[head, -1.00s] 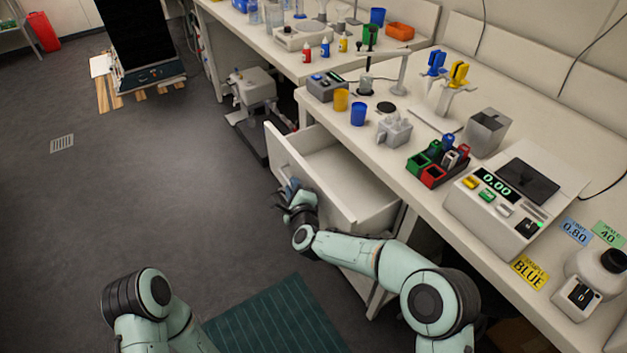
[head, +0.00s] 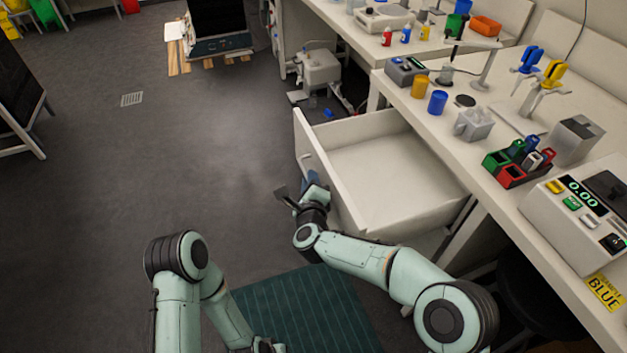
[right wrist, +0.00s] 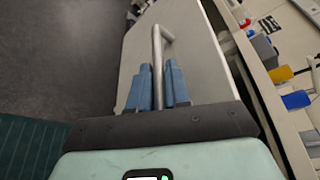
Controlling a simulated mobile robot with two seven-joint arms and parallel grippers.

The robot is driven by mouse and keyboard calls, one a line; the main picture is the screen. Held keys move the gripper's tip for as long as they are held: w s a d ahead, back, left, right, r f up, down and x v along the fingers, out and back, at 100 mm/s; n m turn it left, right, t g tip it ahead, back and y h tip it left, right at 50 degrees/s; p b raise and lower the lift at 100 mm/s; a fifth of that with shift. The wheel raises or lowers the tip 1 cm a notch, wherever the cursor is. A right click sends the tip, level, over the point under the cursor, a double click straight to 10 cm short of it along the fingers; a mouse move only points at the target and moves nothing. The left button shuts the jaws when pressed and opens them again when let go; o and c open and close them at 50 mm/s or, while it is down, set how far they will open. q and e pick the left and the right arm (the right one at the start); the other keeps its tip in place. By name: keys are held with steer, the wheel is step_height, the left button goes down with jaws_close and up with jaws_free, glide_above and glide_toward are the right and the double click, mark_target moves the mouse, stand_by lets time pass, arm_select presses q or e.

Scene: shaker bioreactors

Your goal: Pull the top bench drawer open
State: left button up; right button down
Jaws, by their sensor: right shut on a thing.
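The top bench drawer (head: 372,170) is pulled far out from under the white bench and shows a bare, empty inside. Its white front panel also shows in the right wrist view (right wrist: 200,62). My right gripper (head: 308,184) is at the drawer front. In the right wrist view, its blue fingers (right wrist: 158,88) are shut on the bar handle (right wrist: 158,62), one on each side. My left arm reaches in at the bottom of the head view. Its gripper (head: 266,346) is only partly seen at the bottom edge, and its jaws cannot be made out.
The bench top holds a yellow cup (head: 419,86), a blue cup (head: 438,102), a red and green rack (head: 515,165) and a scale (head: 580,215). A grey machine (head: 320,68) stands on the floor beyond the drawer.

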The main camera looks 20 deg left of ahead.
steer(key=c, duration=1.4)
jaws_free()
steer(key=shift+c, duration=0.2)
arm_select(q)
steer(key=shift+s+d+r+p, duration=0.3)
steer(key=shift+s+r+p, duration=0.15)
steer(key=shift+s, duration=0.25)
arm_select(e)
steer(key=v, duration=1.3)
steer(key=shift+s, duration=0.2)
steer(key=shift+r, duration=0.1)
